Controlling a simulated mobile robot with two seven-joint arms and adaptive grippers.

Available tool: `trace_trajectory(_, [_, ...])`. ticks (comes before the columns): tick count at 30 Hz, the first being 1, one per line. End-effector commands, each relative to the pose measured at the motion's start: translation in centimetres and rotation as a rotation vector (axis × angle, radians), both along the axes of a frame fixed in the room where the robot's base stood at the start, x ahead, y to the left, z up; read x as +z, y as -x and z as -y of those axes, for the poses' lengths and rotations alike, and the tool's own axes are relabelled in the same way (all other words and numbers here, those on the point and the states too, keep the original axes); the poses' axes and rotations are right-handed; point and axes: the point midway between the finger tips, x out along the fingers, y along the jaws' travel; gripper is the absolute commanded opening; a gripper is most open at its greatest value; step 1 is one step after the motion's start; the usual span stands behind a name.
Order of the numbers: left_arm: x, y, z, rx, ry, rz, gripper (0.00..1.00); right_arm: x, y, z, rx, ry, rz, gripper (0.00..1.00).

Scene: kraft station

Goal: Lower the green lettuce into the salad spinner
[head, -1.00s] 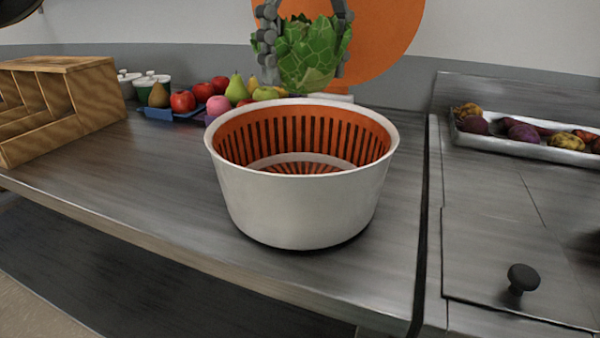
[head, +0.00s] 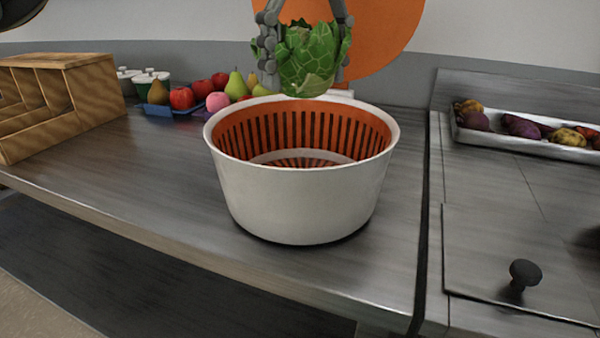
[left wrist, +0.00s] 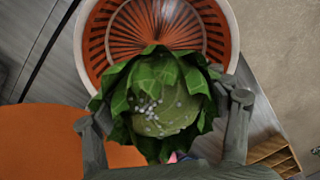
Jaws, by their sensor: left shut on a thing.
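The green lettuce (head: 308,58) is a leafy head held between the grey fingers of my left gripper (head: 305,72), which is shut on it. In the head view it hangs just above the far rim of the salad spinner (head: 298,202), a white bowl with an orange slotted basket inside. The basket looks empty. In the left wrist view the lettuce (left wrist: 160,105) sits between both fingertips and covers part of the spinner (left wrist: 150,25) behind it. My right gripper is in neither view.
A wooden rack (head: 62,100) stands at the left of the steel counter. Several fruits (head: 182,98) lie on a blue tray behind the spinner to the left. The counter left of the spinner is clear.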

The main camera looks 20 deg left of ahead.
Motion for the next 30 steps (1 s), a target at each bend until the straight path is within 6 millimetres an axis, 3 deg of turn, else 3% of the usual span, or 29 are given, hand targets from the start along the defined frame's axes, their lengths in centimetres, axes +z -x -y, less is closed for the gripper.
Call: trace_trajectory(30, [-5.2, 0.0, 0.0, 0.0, 0.001, 0.0, 0.43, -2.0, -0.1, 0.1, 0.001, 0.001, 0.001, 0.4])
